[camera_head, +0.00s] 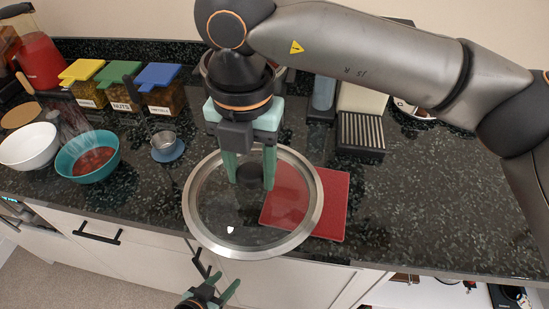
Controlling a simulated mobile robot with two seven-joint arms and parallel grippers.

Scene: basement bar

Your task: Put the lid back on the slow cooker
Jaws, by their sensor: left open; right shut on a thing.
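A round glass lid (196,203) with a metal rim is held above the front of the dark counter. My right gripper (255,181) is shut on the lid's black knob (249,177) from above. My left gripper (214,282) is open and empty, low in front of the white cabinets. A round pot (278,72), which may be the slow cooker, shows only in part behind my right gripper and arm, at the back of the counter. Most of it is hidden.
A red board (334,205) lies on the counter, partly under the lid. To the left are a teal bowl (88,172), a white bowl (28,149), a small metal cup (164,142) and lidded jars (122,95). A coffee machine (361,134) stands at the right back.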

